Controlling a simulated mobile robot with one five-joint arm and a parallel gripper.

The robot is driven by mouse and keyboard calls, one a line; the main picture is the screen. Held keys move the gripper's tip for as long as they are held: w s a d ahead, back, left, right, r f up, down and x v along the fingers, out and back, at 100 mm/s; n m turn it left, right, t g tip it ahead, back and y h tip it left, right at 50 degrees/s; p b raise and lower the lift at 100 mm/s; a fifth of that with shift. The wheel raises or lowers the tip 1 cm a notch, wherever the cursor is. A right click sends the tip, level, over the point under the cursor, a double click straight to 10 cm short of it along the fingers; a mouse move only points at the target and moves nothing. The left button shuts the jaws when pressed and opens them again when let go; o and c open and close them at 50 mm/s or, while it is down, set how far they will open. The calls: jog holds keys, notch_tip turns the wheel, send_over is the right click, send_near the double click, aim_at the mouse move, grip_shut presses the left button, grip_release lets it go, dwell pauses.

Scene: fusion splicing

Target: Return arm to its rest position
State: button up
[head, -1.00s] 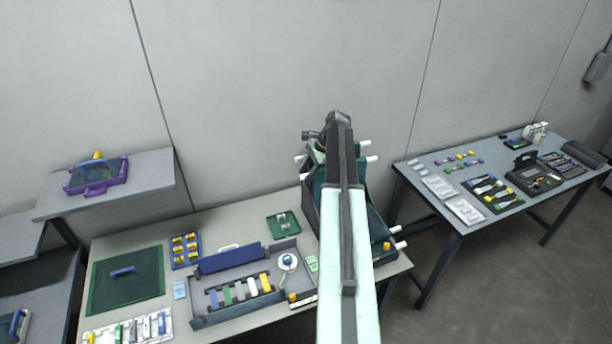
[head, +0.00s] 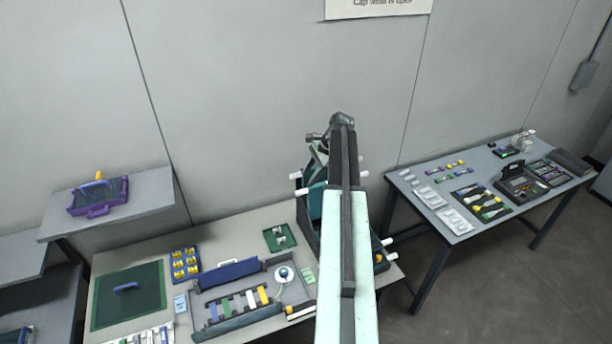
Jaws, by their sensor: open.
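My arm (head: 345,240) reaches up and away from the bottom edge of the head view, raised over the right end of the middle workbench (head: 215,250). My gripper (head: 316,142) is at its far end, small and partly hidden behind the arm's dark end. It is open, and I see nothing held in it. A dark green rack (head: 312,212) with white pegs stands behind the arm, which covers part of it. I cannot tell whether the gripper touches the rack.
The bench holds a grey tray (head: 205,325) with coloured strips, a green mat (head: 105,305) and a small green tray (head: 287,246). A purple-edged box (head: 90,210) sits on a raised shelf at left. A second table (head: 450,180) with tools stands right. Floor between is clear.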

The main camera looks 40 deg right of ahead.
jog(key=shift+f, duration=0.1)
dwell(0.3)
jog(key=w+a+f+n+g+b, duration=0.1)
jog(key=a+f+n+b, duration=0.2)
jog(key=a, duration=0.6)
jog(key=w+a+f+n+g+b, duration=0.1)
jog(key=a+f+n+b, duration=0.25)
jog(key=a, duration=0.55)
jog(key=w+a+f+n+g+b, duration=0.1)
jog(key=w+a+f+n+b, duration=0.2)
jog(key=a, duration=0.6)
jog(key=s+a+f+n+h+b, duration=0.1)
jog(key=s+a+f+n, duration=0.1)
jog(key=a, duration=0.6)
jog(key=s+a+f+n+h+b, duration=0.1)
jog(key=s+a+f+n+b, duration=0.1)
jog(key=a+n, duration=0.4)
jog(key=s+a+f+n+h+b, duration=0.1)
jog(key=s+a+f+n+b, duration=0.1)
jog(key=a, duration=0.7)
jog(key=s+f+n, duration=0.1)
jog(key=s+n, duration=0.1)
jog(key=shift+s+a+f+n+g, duration=0.3)
jog(key=shift+s+a+n+g, duration=0.05)
jog(key=shift+a+g, duration=0.05)
jog(key=shift+c, duration=0.5)
